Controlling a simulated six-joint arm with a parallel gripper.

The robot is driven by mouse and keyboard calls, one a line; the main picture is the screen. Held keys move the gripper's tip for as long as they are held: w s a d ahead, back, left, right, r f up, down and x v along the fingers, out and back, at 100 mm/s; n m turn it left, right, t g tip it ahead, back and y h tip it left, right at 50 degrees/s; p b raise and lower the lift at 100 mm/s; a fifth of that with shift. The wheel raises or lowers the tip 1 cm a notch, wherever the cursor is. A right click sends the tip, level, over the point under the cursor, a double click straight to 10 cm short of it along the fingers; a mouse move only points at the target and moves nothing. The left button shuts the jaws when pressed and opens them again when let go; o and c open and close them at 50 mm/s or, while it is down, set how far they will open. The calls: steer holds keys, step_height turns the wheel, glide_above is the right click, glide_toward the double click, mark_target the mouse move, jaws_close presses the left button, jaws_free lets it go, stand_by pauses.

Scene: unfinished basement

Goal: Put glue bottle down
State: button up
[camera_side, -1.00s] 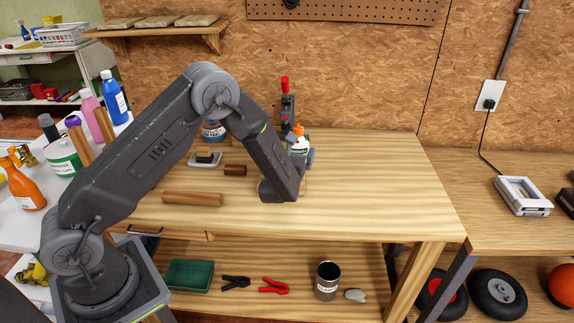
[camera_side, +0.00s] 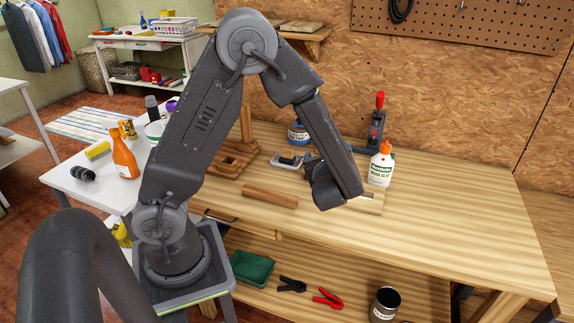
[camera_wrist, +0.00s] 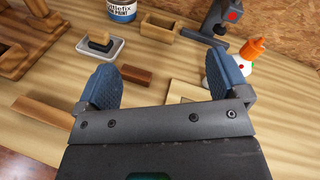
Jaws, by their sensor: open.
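The white glue bottle (camera_side: 380,170) with an orange cap and green label stands upright on the wooden workbench (camera_side: 440,215). My gripper (camera_wrist: 162,80) is open, with its two blue-padded fingers wide apart and nothing between them. In the wrist view the glue bottle (camera_wrist: 240,65) shows just beyond the right finger, partly hidden by it. In the side view my wrist is left of the bottle and hides the fingers.
A red-topped clamp-like tool (camera_side: 376,125) stands behind the bottle. The right of the bench is clear.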

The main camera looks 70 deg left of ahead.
steer(key=s+d+r+n+g+h, duration=0.3)
steer(key=s+n+h, duration=0.1)
steer(key=s+n, duration=0.4)
steer(key=s+d+r+n+g+h, duration=0.3)
steer(key=s+n+h, duration=0.1)
steer(key=s+n, duration=0.3)
steer(key=shift+s+d+n+h, duration=0.3)
steer(key=shift+s+n+h, duration=0.1)
steer(key=shift+s, duration=0.25)
steer(key=d+r+n+t+h, duration=0.1)
steer(key=d, duration=0.1)
steer(key=s+d+r+n+t+h, duration=0.1)
steer(key=d+r+h, duration=0.1)
steer(key=s+d+r+n+t+h, duration=0.1)
steer(key=d+n, duration=0.1)
steer(key=shift+d+r+h, duration=0.25)
steer(key=shift+r+h, duration=0.15)
steer(key=shift+d+r, duration=0.2)
steer(key=shift+c, duration=0.7)
steer(key=shift+d+r, duration=0.1)
steer(key=c, duration=0.5)
steer(key=shift+o, duration=0.2)
